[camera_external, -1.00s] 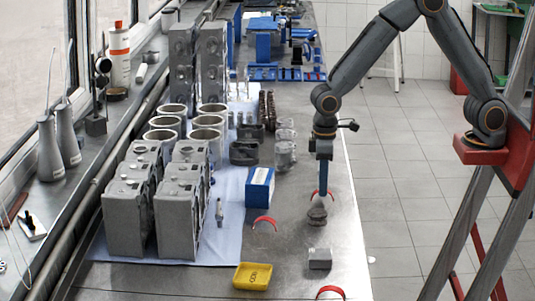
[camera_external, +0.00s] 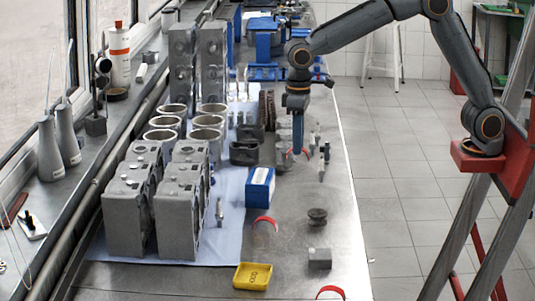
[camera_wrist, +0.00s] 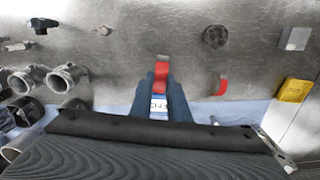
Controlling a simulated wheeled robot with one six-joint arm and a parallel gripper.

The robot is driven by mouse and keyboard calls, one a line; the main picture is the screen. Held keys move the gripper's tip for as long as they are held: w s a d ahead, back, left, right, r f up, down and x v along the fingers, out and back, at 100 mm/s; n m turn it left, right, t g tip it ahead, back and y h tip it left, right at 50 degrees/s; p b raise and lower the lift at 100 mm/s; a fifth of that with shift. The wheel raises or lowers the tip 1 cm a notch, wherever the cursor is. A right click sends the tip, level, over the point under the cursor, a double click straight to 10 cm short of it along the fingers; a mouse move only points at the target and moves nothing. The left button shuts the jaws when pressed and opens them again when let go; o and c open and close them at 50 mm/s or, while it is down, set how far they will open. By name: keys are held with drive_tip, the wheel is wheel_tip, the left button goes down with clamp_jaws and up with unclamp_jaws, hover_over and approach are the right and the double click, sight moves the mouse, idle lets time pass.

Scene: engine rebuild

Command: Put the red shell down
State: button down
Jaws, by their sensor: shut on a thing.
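My gripper (camera_external: 297,148) is shut on a red curved shell (camera_wrist: 162,72), which shows between the fingertips in the wrist view. In the external view the gripper points down over the metal bench, beside the grey pistons, with only a bit of the red shell showing at its tip. I cannot tell whether the shell touches the bench. A second red shell (camera_external: 265,220) stands on the bench near the blue box, and also shows in the wrist view (camera_wrist: 221,86). A third red shell (camera_external: 330,292) is cut off by the external view's bottom edge.
A blue-and-white box (camera_external: 260,187), a dark round part (camera_external: 317,216), a grey block (camera_external: 320,258) and a yellow tray (camera_external: 253,277) stand on the bench (camera_external: 340,225). Small upright parts (camera_external: 322,165) are just right of my gripper. Engine blocks stand left.

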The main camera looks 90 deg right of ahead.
drive_tip(key=w+r+m, duration=0.2)
drive_tip(key=w+r, duration=0.3)
drive_tip(key=w, duration=0.5)
drive_tip(key=p, duration=0.3)
hover_over(260, 176)
drive_tip(key=shift+m, duration=0.3)
wheel_tip(260, 176, down, 10)
drive_tip(key=shift+d+f, duration=0.1)
drive_tip(key=shift+f, duration=0.05)
drive_tip(key=shift+f+b, duration=0.1)
drive_tip(key=shift+b, duration=0.2)
drive_tip(key=c, duration=1.7)
unclamp_jaws()
wheel_tip(260, 176, up, 12)
drive_tip(key=b, duration=0.3)
drive_tip(key=s+d+f+n, duration=0.1)
drive_tip(key=s+d+f, duration=0.2)
drive_tip(key=s, duration=0.9)
drive_tip(key=s+d+f+n, duration=0.2)
drive_tip(key=s+d+f, duration=0.1)
drive_tip(key=s+f, duration=0.7)
drive_tip(key=s+d+f+n, duration=0.1)
drive_tip(key=s+d+f, duration=0.3)
drive_tip(key=s, duration=1)
wheel_tip(260, 176, down, 4)
drive_tip(key=shift+s+r+n+t, duration=0.15)
drive_tip(key=shift+r+n+t, duration=0.15)
drive_tip(key=shift+t, duration=0.1)
